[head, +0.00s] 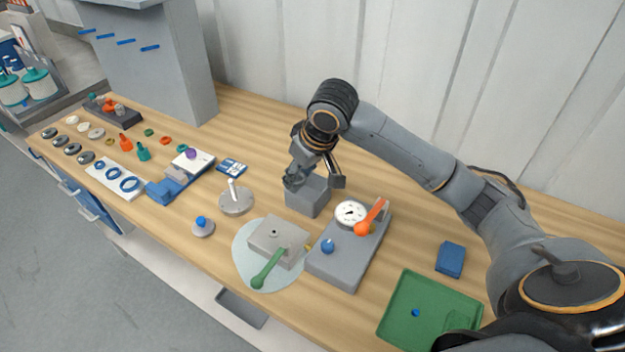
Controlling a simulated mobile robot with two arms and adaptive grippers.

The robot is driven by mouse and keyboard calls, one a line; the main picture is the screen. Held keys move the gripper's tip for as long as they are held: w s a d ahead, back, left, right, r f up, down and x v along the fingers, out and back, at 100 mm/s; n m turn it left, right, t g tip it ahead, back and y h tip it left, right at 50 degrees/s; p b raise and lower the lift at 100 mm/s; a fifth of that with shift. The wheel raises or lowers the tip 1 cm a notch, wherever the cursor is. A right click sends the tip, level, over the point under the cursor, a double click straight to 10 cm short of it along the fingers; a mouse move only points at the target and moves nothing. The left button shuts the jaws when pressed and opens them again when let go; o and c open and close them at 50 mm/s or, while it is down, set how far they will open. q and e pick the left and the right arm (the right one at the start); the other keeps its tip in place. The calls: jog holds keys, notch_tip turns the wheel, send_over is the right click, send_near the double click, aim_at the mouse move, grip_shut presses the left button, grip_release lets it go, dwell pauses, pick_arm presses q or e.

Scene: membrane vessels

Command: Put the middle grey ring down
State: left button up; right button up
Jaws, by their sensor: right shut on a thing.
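My right gripper (313,178) is just above a grey block (306,198) near the back middle of the bench. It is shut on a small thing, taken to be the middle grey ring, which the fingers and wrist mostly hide. I cannot make out the ring's outline, nor whether it touches the block. My left gripper is not in view.
Right of the block is a grey fixture (335,262) with a dial (350,213) and an orange lever (371,217). In front are a grey plate (278,238) and green handle (267,270). A green tray (400,303) is at right. Small parts crowd the left.

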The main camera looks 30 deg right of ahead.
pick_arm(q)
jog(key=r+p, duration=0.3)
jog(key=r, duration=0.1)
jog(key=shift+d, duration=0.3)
pick_arm(e)
jog(key=w+d+f, duration=0.2)
jog(key=f, duration=0.1)
jog(key=w+d+f, duration=0.2)
jog(key=f, duration=0.2)
jog(key=w+d+f, duration=0.2)
jog(key=f, duration=0.2)
jog(key=shift+w+d, duration=0.3)
jog(key=shift+w, duration=0.1)
jog(key=shift+f, duration=0.6)
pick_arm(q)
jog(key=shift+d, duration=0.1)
pick_arm(e)
jog(key=o, duration=0.7)
jog(key=shift+o, duration=0.2)
jog(key=shift+r, duration=0.1)
